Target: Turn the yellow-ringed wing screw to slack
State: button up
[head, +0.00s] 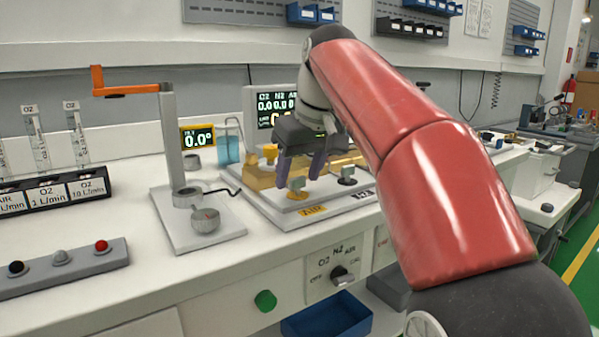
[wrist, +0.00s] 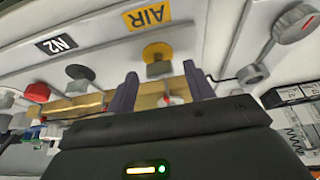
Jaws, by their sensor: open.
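The yellow-ringed wing screw (head: 297,194) stands on a pale plate beside a yellow AIR label (head: 313,211). In the wrist view its yellow disc (wrist: 157,50) and grey wing show just beyond my fingertips, between their lines. My gripper (head: 300,176) is open and empty, its two purple fingers pointing down just above the screw. It also shows in the wrist view (wrist: 163,80), one finger to each side. I cannot tell whether the fingertips reach down beside the wing. A black-ringed wing screw (head: 347,176) stands to the right, by the N2 label (wrist: 57,45).
A brass block (head: 262,178) lies behind the screws. Left stand a grey post with an orange arm (head: 125,90) and a round grey cup (head: 205,221). A red knob (wrist: 38,91) shows in the wrist view. A display (head: 270,105) stands behind my gripper.

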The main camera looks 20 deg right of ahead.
jog(key=shift+c, duration=0.4)
jog(key=c, duration=0.9)
jog(key=shift+n, duration=0.3)
jog(key=n+y+p, duration=0.1)
jog(key=n, duration=0.1)
jog(key=shift+d+r+n, duration=0.1)
jog(key=shift+n, duration=0.3)
jog(key=n+g+p, duration=0.1)
jog(key=n, duration=0.1)
jog(key=n+y+p, duration=0.1)
jog(key=n+p, duration=0.1)
jog(key=shift+w+n+g+y, duration=0.2)
jog(key=shift+n+g+y, duration=0.1)
jog(key=shift+g, duration=0.1)
jog(key=n+g+p, duration=0.1)
jog(key=n, duration=0.2)
jog(key=shift+w+d, duration=0.1)
jog(key=shift+n+g+y+p, duration=0.3)
jog(key=shift+n+g, duration=0.5)
jog(key=shift+n, duration=1.2)
